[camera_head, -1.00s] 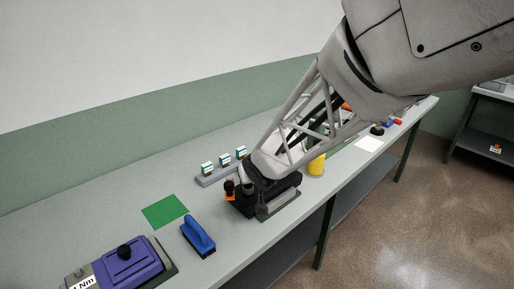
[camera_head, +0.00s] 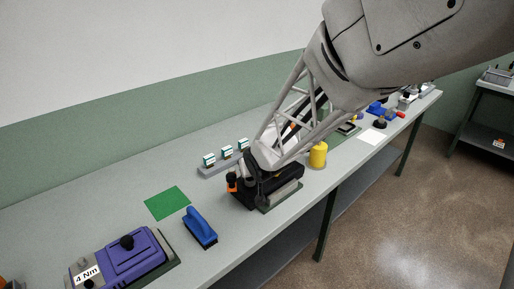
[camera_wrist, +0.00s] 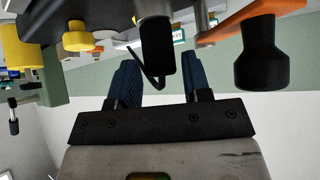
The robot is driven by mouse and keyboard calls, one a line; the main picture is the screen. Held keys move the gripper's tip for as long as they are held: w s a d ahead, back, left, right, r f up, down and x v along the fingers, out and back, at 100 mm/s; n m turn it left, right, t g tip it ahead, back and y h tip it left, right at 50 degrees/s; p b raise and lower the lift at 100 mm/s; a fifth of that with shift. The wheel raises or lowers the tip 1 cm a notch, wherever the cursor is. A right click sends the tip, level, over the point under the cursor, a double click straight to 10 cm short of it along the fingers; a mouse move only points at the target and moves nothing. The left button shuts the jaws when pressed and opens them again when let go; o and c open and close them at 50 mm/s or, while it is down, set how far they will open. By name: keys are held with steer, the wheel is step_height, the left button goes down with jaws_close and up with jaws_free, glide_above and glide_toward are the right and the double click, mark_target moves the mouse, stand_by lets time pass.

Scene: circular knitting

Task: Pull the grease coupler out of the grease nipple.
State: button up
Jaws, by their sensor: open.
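In the wrist view, my gripper (camera_wrist: 160,72) is open, with its two blue fingers apart. A black cylindrical piece (camera_wrist: 157,48), which looks like the grease coupler, hangs from a grey part and lines up with the gap between the fingers. I cannot tell whether the fingers touch it. The grease nipple cannot be made out. In the head view, the end of my arm is over a dark machine (camera_head: 246,196) on the bench, and the fingers are hidden.
An orange lever with a black knob (camera_wrist: 262,55) is close right of the fingers; yellow knobs (camera_wrist: 78,37) are at left. On the bench (camera_head: 120,215) stand a blue brush (camera_head: 200,229), a purple device (camera_head: 125,262) and a yellow cylinder (camera_head: 318,155). A green square (camera_head: 167,203) lies flat.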

steer(key=shift+x, duration=1.55)
steer(key=c, duration=0.8)
steer(key=shift+r, duration=0.1)
steer(key=shift+r, duration=1.6)
steer(key=shift+s+d+r, duration=0.1)
steer(key=shift+s, duration=0.2)
steer(key=s+d+r, duration=0.1)
steer(key=s+d, duration=0.4)
steer(key=s, duration=0.9)
steer(key=shift+s+d+r, duration=0.2)
steer(key=shift+s, duration=0.05)
